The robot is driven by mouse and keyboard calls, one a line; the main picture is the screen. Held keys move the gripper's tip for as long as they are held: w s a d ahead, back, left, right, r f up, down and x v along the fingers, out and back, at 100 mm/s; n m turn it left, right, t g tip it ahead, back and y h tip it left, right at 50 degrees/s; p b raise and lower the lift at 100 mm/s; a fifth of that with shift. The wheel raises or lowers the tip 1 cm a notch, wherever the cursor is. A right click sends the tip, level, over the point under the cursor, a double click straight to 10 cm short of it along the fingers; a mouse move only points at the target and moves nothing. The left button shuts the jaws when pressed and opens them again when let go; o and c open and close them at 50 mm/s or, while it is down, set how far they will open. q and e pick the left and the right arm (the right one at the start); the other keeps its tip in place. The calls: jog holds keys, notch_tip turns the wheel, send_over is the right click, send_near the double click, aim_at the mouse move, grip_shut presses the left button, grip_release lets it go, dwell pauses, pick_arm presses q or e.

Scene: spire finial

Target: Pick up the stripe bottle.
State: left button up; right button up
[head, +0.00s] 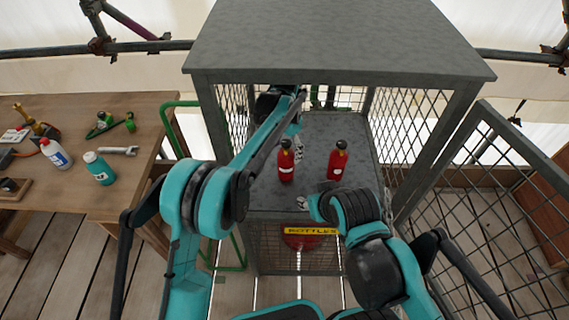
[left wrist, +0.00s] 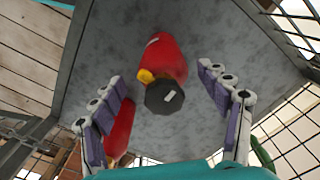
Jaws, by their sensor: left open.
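Two red bottles with black caps stand upright on the grey shelf (head: 318,190) of a mesh cage: a left bottle (head: 286,166) and a right bottle (head: 337,162). Each has a small white mark; I cannot tell which is the stripe bottle. My left gripper (head: 298,148) reaches into the cage and is right by the left bottle. In the left wrist view, one red bottle (left wrist: 168,60) lies between my open fingers, apart from both. The other red bottle (left wrist: 119,128) is partly hidden behind one finger. My right arm is low in front; its fingers do not show clearly.
The cage has a solid grey top (head: 340,40) above the shelf and mesh sides. Its mesh door (head: 500,190) stands open at the right. A yellow "BOTTLES" label (head: 311,231) is on the front. A wooden workbench (head: 75,190) with tools and bottles is at the left.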

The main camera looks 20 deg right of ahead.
aim_at(286, 165)
pick_arm(q)
jog(key=f+b, duration=0.3)
jog(key=f, duration=0.3)
jog(key=shift+w+f, duration=0.2)
jog(key=shift+r, duration=0.15)
jog(key=c, duration=1.7)
